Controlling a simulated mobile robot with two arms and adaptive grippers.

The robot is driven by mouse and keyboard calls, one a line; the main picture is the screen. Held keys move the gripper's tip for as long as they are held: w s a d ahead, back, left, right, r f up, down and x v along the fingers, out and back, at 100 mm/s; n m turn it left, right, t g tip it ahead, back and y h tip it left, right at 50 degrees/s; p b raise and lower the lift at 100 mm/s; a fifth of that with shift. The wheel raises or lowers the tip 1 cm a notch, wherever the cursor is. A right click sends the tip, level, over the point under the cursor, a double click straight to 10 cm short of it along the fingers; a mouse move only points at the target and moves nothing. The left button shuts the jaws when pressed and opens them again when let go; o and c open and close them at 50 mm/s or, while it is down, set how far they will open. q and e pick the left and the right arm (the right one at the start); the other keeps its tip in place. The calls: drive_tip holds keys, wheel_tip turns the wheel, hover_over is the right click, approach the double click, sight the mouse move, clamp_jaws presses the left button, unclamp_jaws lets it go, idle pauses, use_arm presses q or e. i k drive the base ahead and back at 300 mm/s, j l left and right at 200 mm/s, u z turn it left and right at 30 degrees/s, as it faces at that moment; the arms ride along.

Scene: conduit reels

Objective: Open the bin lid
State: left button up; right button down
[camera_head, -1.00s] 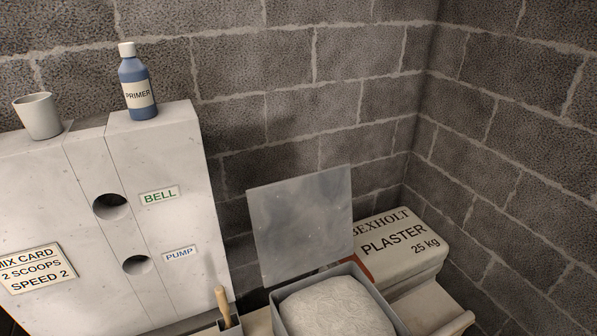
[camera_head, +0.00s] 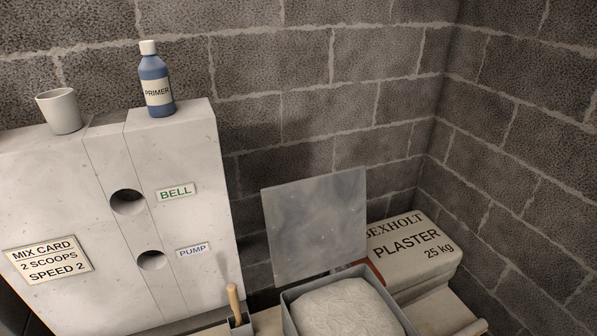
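The bin (camera_head: 290,312) is a grey open-topped box at the lower middle of the head view, cut off by the bottom edge. It is filled with pale, lumpy powder (camera_head: 346,310). Its lid (camera_head: 315,225) is a grey flat sheet that stands up behind the bin, near the wall, so the bin is open. Neither of my grippers is in view.
A white cabinet with two round holes (camera_head: 203,240) stands at left, with a cup (camera_head: 61,111) and a blue primer bottle (camera_head: 156,82) on top. A wooden-handled tool (camera_head: 234,299) stands left of the bin. A plaster sack (camera_head: 410,252) lies at right, near the block walls.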

sight(315, 225)
drive_tip(key=k+l+u, duration=0.1)
drive_tip(key=u, duration=0.35)
drive_tip(key=k+u, duration=0.1)
drive_tip(key=u, duration=0.4)
drive_tip(key=k+l+u, duration=0.1)
drive_tip(key=u, duration=0.35)
drive_tip(key=k+u, duration=0.1)
drive_tip(key=k+j, duration=0.05)
drive_tip(key=k, duration=0.05)
